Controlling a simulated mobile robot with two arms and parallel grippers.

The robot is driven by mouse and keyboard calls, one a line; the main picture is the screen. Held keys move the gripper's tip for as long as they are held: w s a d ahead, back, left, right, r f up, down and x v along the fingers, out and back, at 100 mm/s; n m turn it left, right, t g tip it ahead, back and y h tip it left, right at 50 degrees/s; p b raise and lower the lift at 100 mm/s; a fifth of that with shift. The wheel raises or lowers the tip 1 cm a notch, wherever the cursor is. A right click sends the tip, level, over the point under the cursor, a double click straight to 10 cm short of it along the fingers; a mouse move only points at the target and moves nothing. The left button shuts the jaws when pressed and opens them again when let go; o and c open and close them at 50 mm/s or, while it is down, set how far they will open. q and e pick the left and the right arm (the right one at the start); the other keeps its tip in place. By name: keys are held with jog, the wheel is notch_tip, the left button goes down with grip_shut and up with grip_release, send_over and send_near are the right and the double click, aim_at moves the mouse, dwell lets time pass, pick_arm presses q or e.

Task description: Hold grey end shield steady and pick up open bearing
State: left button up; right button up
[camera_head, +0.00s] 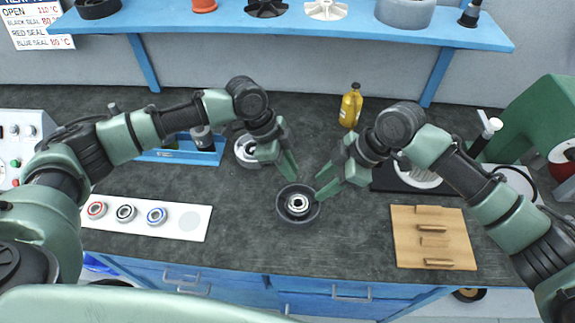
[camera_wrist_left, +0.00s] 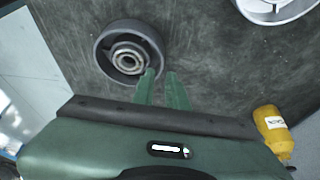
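The grey end shield (camera_head: 281,208) is a dark round dish lying on the bench. A silver ring that looks like an open bearing (camera_head: 298,203) sits at its centre. In the left wrist view the end shield (camera_wrist_left: 103,63) and the bearing (camera_wrist_left: 128,60) show at the top left. My left gripper (camera_head: 292,178) points down at the far rim of the shield, its fingers a little apart. The left wrist view shows its fingertips (camera_wrist_left: 161,73) at the rim; I cannot tell whether they touch it. My right gripper (camera_head: 318,188) is open and empty, just right of the shield.
A white tray (camera_head: 96,226) at the left holds bearings with red, black and blue rings and one empty spot. A wooden board (camera_head: 410,232) lies at the right. A yellow bottle (camera_head: 351,105) and another grey round part (camera_head: 246,152) stand behind. The bench front is clear.

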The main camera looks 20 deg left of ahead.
aim_at(298, 207)
pick_arm(q)
jog(key=x, duration=0.7)
grip_shut()
dwell(1.3)
